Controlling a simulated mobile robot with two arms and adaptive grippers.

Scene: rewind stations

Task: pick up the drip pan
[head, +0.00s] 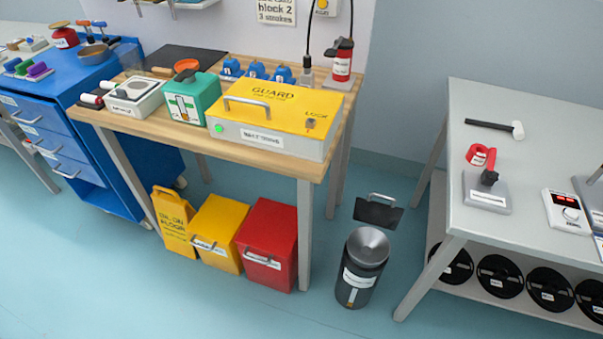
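A dark flat pan-like piece with a grey handle along its top (378,213) is on the floor between the wooden bench and the grey table. It looks like the drip pan, but I see no label on it. It lies just behind a dark grey canister (363,268) with a funnel-shaped top, whose rim comes close to its lower edge. I cannot tell whether it lies flat or is tilted. Neither of my grippers is in this view.
The wooden bench (330,140) carries a yellow-topped guard box (265,105). Yellow and red bins (268,243) stand under its front edge. The grey table (500,120) is on the right, with black reels on its lower shelf. The floor in front is clear.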

